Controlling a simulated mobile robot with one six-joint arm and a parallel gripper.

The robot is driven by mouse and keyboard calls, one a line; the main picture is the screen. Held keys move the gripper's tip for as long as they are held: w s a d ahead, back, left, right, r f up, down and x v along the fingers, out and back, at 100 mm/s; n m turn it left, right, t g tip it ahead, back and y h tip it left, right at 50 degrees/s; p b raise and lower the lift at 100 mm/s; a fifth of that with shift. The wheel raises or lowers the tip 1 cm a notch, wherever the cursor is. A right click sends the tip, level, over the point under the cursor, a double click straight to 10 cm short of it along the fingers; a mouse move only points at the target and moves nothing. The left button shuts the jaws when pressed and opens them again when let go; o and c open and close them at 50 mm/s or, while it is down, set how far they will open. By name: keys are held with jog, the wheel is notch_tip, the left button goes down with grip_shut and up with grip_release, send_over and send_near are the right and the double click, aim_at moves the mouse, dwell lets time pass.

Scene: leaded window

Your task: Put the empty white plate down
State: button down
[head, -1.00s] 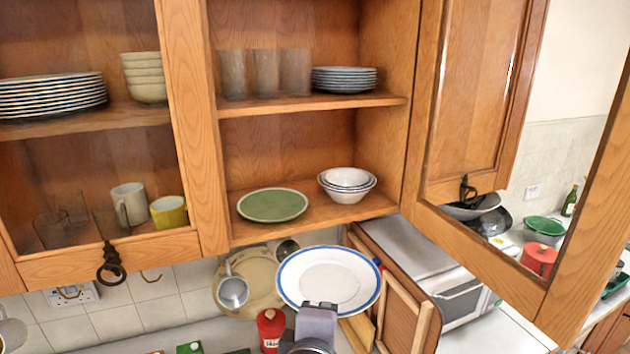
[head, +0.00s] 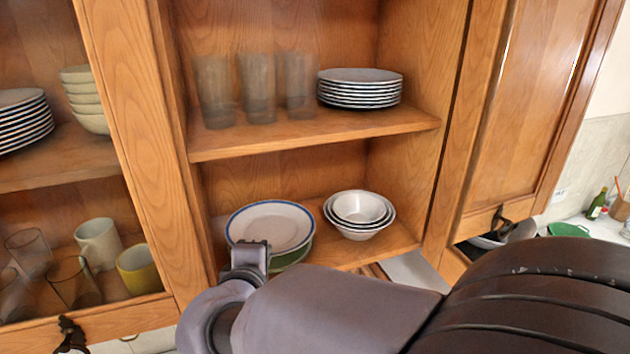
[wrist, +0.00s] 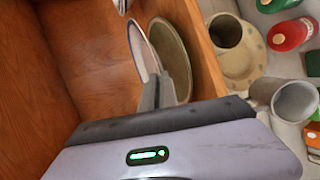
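The white plate with a blue rim (head: 272,226) is at the lower shelf of the open cupboard, roughly level. My gripper (head: 250,256) is shut on its near edge; in the wrist view the fingers (wrist: 157,92) meet the edge of the white plate (wrist: 146,52). A green plate (head: 292,259) lies on the shelf beneath it, mostly hidden by it in the head view. In the wrist view the green plate (wrist: 170,60) shows close beside the white one, with a narrow gap. The white plate carries nothing.
Nested white bowls (head: 360,214) stand close to the right on the lower shelf (head: 390,246). The upper shelf (head: 310,131) holds glasses (head: 257,88) and stacked plates (head: 360,88). A wooden upright (head: 140,140) borders the left. My arm covers the lower right.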

jog(key=shift+w+a+f, duration=0.15)
jog(key=shift+w+a, duration=0.1)
jog(key=shift+a, duration=0.1)
notch_tip(320, 180, down, 3)
jog(key=shift+p, duration=0.4)
jog(key=shift+w+a+f, duration=0.1)
jog(key=shift+f, duration=0.1)
jog(key=shift+b, duration=0.4)
jog(key=c, duration=1.6)
grip_release()
jog(key=shift+c, duration=0.2)
